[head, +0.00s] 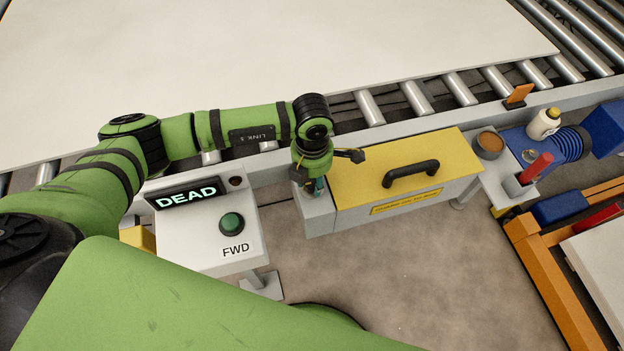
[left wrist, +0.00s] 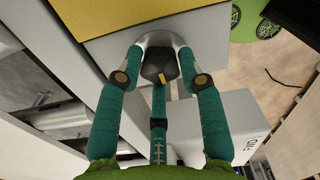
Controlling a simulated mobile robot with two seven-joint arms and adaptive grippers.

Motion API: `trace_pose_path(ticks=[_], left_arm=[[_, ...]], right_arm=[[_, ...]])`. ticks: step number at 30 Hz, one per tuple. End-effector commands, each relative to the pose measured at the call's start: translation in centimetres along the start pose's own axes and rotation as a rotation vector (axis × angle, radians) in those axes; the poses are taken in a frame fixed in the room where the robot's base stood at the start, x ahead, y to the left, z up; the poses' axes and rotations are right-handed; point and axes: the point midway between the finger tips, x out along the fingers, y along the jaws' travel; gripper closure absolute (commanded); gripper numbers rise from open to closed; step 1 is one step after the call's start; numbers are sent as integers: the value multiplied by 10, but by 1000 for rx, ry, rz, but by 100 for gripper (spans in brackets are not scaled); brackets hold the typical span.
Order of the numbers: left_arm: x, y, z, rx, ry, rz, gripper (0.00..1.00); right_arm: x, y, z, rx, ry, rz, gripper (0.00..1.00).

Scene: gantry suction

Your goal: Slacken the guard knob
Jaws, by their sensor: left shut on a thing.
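The yellow guard (head: 445,154) with a black handle (head: 410,173) lies flat on a grey housing beside the rollers. My left gripper (head: 315,186) points down at the left end of this guard. In the left wrist view, its teal fingers (left wrist: 160,56) are closed around a dark knob (left wrist: 157,66) with a small yellow mark. The knob sits in front of a rounded metal part, at the edge of the yellow guard (left wrist: 110,12). In the head view the gripper hides the knob. My right gripper is not in view.
A console with a screen reading DEAD (head: 187,193) and a green FWD button (head: 232,223) stands left of the guard. A brown bowl (head: 490,144), a white bottle (head: 543,123) and a red-handled thing (head: 536,167) are at the right. A large pale sheet (head: 300,45) covers the rollers.

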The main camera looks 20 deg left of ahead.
Motion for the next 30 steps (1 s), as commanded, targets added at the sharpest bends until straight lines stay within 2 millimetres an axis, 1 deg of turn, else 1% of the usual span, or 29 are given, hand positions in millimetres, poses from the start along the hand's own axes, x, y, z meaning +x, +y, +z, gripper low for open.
trace_pose_path(ticks=[1,6,12,18,29,30], left_arm=[[1,0,1,-33,-3,-1,94],[1,0,1,-138,-4,-1,94],[0,0,1,-221,-4,0,94],[-1,0,1,-257,-3,0,94],[-1,0,1,-262,-4,0,94],[-1,0,1,-262,-4,0,58]], right_arm=[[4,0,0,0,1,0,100],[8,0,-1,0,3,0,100],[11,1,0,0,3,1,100],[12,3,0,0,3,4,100],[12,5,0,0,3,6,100],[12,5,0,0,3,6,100]])
